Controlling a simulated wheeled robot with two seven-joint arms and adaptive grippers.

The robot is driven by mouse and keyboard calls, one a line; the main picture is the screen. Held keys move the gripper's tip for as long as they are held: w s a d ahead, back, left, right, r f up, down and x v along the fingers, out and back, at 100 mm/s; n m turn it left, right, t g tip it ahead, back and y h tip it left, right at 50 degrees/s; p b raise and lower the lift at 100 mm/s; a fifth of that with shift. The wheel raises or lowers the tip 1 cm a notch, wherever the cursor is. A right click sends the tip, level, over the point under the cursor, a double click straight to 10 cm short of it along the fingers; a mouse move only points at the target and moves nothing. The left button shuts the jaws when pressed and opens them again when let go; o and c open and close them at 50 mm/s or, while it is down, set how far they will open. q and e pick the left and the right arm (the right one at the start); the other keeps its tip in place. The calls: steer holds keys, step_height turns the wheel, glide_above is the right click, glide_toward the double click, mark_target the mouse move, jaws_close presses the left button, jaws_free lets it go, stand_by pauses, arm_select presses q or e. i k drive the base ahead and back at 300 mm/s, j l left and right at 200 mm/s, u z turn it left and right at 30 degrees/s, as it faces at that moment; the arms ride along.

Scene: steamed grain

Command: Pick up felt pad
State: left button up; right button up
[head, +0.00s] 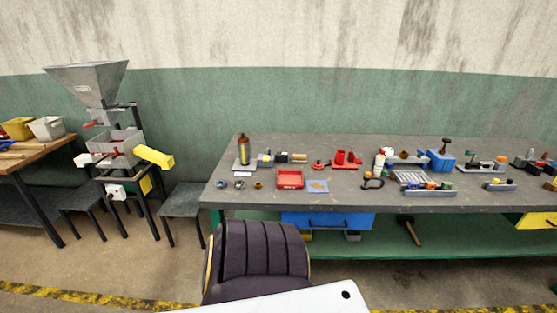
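I cannot pick out a felt pad for certain at this size. A small flat blue piece (318,186) with a tan patch on it lies on the grey workbench (430,204), just right of a red tray (290,179). I cannot tell whether it is the pad. Neither of my grippers is in view.
Many small parts crowd the workbench, including a tall bottle (243,149) and a blue block (441,160). A dark chair (260,250) stands before its left part. A hopper machine (100,90), a stool (184,200) and a wooden table (20,154) stand left.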

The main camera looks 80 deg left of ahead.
mark_target(297, 158)
steer(key=u, duration=2.4)
steer(key=i+j+z, duration=0.1)
steer(key=i+j, duration=0.3)
steer(key=i, duration=0.2)
steer(key=i+j+z, duration=0.1)
steer(key=i+j, duration=0.4)
